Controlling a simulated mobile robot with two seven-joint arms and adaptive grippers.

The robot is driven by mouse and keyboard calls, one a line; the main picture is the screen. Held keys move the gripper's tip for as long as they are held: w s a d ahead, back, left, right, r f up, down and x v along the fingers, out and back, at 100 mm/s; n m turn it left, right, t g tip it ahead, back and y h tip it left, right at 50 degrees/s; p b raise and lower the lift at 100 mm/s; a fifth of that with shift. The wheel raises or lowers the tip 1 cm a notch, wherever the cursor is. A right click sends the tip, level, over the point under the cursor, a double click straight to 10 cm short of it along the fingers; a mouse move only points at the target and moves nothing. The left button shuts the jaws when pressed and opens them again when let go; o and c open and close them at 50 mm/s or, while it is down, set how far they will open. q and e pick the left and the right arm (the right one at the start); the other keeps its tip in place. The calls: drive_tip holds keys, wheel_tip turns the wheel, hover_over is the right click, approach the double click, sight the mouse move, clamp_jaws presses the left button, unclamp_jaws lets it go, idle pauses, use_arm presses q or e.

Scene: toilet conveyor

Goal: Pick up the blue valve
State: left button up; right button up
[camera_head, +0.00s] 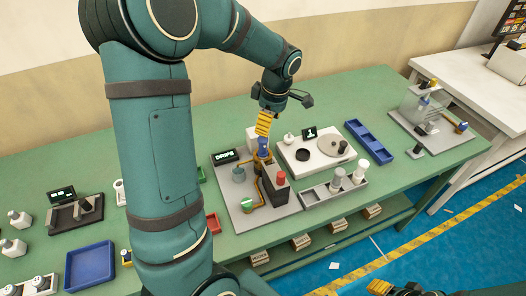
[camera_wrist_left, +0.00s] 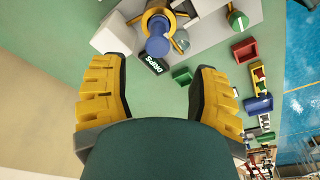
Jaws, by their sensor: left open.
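The blue valve (camera_head: 264,147) stands on the grey fixture plate (camera_head: 236,205) in the middle of the green table, among brass pipes and a dark block. In the left wrist view the blue valve (camera_wrist_left: 158,42) shows its round blue end, with a brass ring behind it. My left gripper (camera_head: 263,126) is just above the valve in the head view, pointing down. In the wrist view its yellow fingers (camera_wrist_left: 157,65) are apart and empty, with the valve beyond their tips. My right gripper (camera_head: 384,288) shows only partly at the bottom edge.
A red-topped part (camera_head: 281,180) stands close to the valve. A white block (camera_wrist_left: 113,36) lies beside it in the wrist view. The DRIPS display (camera_head: 225,156) is left of the valve. A grey tray with white cylinders (camera_head: 336,183) stands right. Blue bins (camera_head: 91,268) lie farther off.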

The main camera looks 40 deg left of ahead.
sight(262, 145)
use_arm(q)
drive_tip(key=f, duration=0.3)
drive_tip(key=a+f, duration=0.1)
drive_tip(key=f, duration=0.3)
drive_tip(key=a+f, duration=0.1)
drive_tip(key=f, duration=0.2)
drive_tip(key=shift+s+f+b, duration=0.15)
drive_tip(key=shift+f+b, duration=0.15)
clamp_jaws()
